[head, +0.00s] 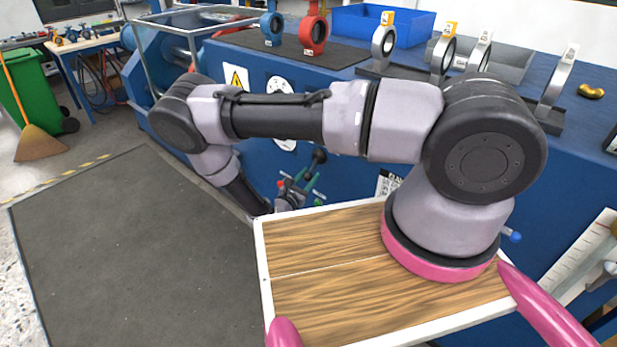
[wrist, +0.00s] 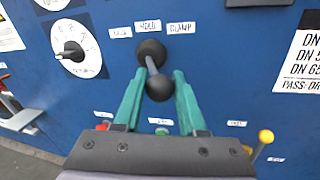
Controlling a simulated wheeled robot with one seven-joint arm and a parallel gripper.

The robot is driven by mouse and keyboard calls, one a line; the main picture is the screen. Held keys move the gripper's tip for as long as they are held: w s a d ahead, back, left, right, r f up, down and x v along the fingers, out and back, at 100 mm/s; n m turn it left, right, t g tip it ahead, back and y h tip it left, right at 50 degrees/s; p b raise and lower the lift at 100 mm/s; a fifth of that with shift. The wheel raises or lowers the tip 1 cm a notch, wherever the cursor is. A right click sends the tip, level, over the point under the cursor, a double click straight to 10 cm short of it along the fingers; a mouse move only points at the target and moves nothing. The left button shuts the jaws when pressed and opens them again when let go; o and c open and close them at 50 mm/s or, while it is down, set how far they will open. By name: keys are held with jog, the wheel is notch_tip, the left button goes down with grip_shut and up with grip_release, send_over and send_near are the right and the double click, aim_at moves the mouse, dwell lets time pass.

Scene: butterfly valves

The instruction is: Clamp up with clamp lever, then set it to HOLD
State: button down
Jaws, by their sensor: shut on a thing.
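The clamp lever (wrist: 152,65) stands out from the blue panel in the wrist view, with a round black base and a black ball knob (wrist: 158,88). Three labels sit above it: HOLD (wrist: 148,26) in the middle, CLAMP (wrist: 181,27) at right, and one at left (wrist: 120,32) too blurred to read. I cannot tell which label the lever is set to. My gripper (wrist: 159,75) has green fingers on either side of the knob and is shut on it. In the head view my gripper (head: 309,184) is at the panel front, partly behind my arm.
A dial (wrist: 75,48) is left of the lever. A yellow-knobbed lever (wrist: 265,137) is at lower right. In the head view, red (head: 313,32) and blue (head: 271,27) valves and several grey ring valves stand on the bench top. The dark floor mat (head: 140,250) is clear.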

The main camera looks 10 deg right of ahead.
jog(key=shift+w+a+m+g+h, duration=0.55)
jog(key=shift+m+g+h, duration=0.3)
jog(key=shift+g, duration=0.2)
jog(key=shift+w+a+m+g+h, duration=0.5)
jog(key=shift+a+m+g+h, duration=0.25)
jog(key=shift+g, duration=0.25)
jog(key=shift+w+a+m+g+h, duration=0.5)
jog(key=shift+m+g+h, duration=0.35)
jog(key=shift+g, duration=0.2)
jog(key=shift+c, duration=2.4)
grip_release()
jog(key=shift+a, duration=0.1)
jog(key=v, duration=1)
jog(key=shift+s+a, duration=0.15)
jog(key=shift+a, duration=0.1)
